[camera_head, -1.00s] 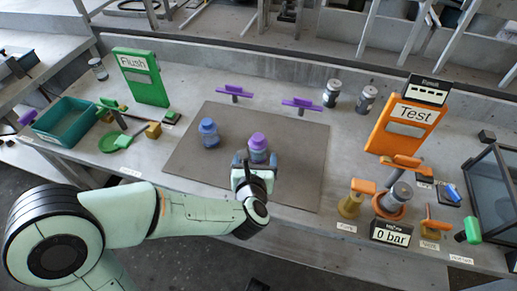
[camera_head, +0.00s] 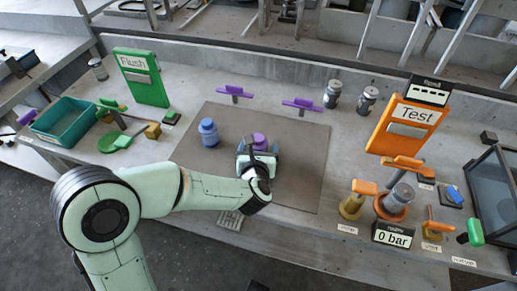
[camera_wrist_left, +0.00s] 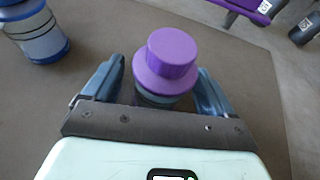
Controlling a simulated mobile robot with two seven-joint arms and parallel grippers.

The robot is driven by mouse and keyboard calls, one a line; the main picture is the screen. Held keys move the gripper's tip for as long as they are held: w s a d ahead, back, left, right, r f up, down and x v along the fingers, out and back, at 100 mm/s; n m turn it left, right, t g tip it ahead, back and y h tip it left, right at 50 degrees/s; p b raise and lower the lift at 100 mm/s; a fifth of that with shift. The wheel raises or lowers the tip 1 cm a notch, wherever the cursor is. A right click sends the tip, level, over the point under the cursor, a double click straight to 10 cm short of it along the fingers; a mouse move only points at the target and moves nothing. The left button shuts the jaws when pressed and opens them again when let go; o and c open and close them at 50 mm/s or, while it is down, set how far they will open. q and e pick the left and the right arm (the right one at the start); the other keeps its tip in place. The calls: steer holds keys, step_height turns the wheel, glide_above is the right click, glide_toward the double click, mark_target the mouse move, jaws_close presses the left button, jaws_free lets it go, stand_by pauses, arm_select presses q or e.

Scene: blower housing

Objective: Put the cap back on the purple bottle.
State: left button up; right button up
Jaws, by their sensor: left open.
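The purple bottle (camera_head: 260,138) stands upright on the brown mat, mostly hidden behind my left gripper in the head view. Its purple stepped top (camera_wrist_left: 166,60) looks like a cap seated on it; a sliver of the grey-blue body (camera_wrist_left: 158,101) shows below in the left wrist view. I cannot tell how tightly the top sits. My left gripper (camera_head: 258,147) is open, with its blue fingers on either side of the bottle; between the fingertips (camera_wrist_left: 161,68) the top shows, with gaps at the sides. No separate loose cap is visible. My right gripper is out of view.
A blue-capped bottle (camera_head: 208,133) stands left on the mat (camera_head: 300,165). Two purple-handled fixtures (camera_head: 301,104) stand behind it. A teal tray (camera_head: 64,134) and green Flush panel (camera_head: 148,91) are left; an orange Test panel (camera_head: 385,146) and valves are right. The mat's right side is clear.

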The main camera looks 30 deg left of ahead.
arm_select(q)
steer(key=c, duration=1.3)
steer(key=shift+o, duration=0.2)
step_height(320, 180, up, 11)
steer(key=p, duration=0.3)
steer(key=shift+f, duration=0.2)
step_height(320, 180, up, 10)
steer(key=p, duration=0.3)
steer(key=shift+f, duration=0.2)
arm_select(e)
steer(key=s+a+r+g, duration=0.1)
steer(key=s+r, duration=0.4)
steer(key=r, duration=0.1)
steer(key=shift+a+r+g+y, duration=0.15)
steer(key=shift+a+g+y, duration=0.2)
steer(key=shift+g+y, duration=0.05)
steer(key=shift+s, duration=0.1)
arm_select(q)
steer(key=o, duration=0.4)
steer(key=c, duration=0.7)
steer(key=shift+o, duration=0.2)
